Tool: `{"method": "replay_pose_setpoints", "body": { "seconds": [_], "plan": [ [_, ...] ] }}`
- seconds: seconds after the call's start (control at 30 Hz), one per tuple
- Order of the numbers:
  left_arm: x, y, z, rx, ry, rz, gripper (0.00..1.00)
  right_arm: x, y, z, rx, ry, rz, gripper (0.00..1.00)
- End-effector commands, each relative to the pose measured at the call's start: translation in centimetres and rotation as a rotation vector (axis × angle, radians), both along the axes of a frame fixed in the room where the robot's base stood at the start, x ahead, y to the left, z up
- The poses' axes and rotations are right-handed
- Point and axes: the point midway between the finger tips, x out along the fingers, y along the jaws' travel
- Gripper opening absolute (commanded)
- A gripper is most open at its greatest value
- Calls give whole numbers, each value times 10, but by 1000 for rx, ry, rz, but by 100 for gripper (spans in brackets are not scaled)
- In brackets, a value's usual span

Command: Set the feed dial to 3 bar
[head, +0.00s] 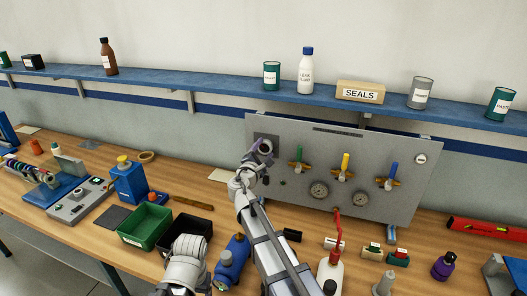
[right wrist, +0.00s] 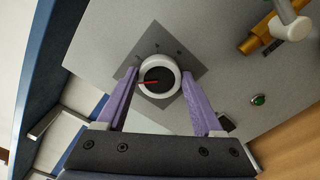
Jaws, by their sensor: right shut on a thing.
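The feed dial (right wrist: 162,64) is a white-rimmed round knob with a black centre, on a dark grey square plate (right wrist: 183,50) in the right wrist view. Its red pointer (right wrist: 148,83) points to the left in that view. The small scale marks are too small to read. My right gripper (right wrist: 160,77) is shut on the dial, with a purple finger on each side. In the head view my right gripper (head: 262,151) is at the left end of the grey panel (head: 350,135) and hides the dial. My left gripper does not show.
A shelf (head: 220,84) runs above. Bins (head: 146,224), a blue pump (head: 232,262) and bottles crowd the bench.

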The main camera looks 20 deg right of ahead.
Motion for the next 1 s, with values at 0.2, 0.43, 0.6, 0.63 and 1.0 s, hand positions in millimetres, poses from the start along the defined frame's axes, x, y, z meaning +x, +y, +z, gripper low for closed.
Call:
{"method": "replay_pose_setpoints", "body": {
  "seconds": [0.2, 0.43, 0.6, 0.63, 1.0],
  "plan": [
    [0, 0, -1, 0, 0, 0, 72, -1, -1, -2, 170, -114, 0, 13],
    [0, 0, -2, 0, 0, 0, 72, -1, -1, -3, 346, -233, 0, 13],
    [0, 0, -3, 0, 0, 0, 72, -1, -1, -3, 460, -309, -1, 13],
    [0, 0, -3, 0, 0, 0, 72, -1, -1, -3, 478, -321, -1, 13],
    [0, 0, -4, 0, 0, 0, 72, -1, -1, -4, 630, -423, 0, 13]
  ]
}}
